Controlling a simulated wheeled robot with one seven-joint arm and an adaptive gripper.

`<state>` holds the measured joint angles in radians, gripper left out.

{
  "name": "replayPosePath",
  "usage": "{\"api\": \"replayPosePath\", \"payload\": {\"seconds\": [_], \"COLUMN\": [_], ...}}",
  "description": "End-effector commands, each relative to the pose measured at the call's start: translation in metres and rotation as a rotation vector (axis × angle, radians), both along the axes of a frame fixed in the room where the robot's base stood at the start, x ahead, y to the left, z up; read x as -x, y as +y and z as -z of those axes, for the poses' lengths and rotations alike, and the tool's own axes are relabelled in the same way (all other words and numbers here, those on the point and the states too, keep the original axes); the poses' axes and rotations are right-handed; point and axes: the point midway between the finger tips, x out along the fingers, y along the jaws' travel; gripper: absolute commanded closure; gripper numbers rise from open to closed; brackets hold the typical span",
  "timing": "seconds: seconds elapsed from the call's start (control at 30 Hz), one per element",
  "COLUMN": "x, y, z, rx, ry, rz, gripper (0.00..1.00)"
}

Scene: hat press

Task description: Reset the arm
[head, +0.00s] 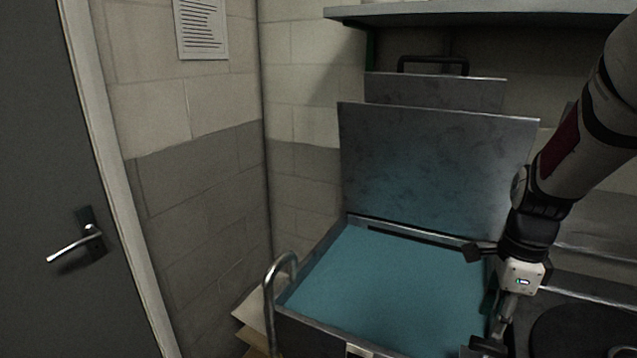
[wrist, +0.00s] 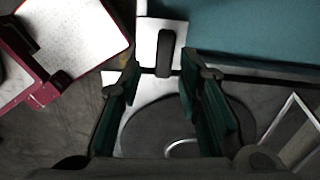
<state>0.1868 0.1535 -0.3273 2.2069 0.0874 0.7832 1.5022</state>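My arm comes in from the right in the head view. My gripper (head: 490,342) hangs at its lower end, over the right front edge of the press, with its fingertips partly cut off by the picture's bottom. In the wrist view my gripper (wrist: 161,68) has its two green-padded fingers spread apart, with nothing held between them. A white panel with a dark upright handle (wrist: 165,53) shows beyond the gap; I cannot tell how far off it is. The press has a teal bed (head: 385,275) and a raised grey metal lid (head: 430,165).
A curved metal handle (head: 272,290) rises at the bed's left front. A shelf (head: 490,12) overhangs the back. A dark round plate (head: 585,330) lies right of my arm. A grey door (head: 45,150) stands at left. A red-framed white item (wrist: 85,35) shows in the wrist view.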

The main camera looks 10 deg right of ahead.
Motion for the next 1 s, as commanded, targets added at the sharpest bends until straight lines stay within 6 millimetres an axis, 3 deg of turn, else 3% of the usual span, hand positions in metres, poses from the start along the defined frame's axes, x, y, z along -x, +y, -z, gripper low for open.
{"api": "replayPosePath", "payload": {"seconds": [0.27, 0.5, 0.8, 1.0], "x": [0.029, 0.078, 0.138, 0.152], "y": [0.069, 0.124, 0.162, 0.168], "z": [-0.074, -0.123, -0.151, -0.154], "rx": [0.026, 0.136, 0.337, 0.397], "ry": [-0.128, -0.215, -0.232, -0.218], "rz": [-0.623, -1.244, -1.879, -2.036], "gripper": [0.68, 0.68, 0.68, 0.68]}}
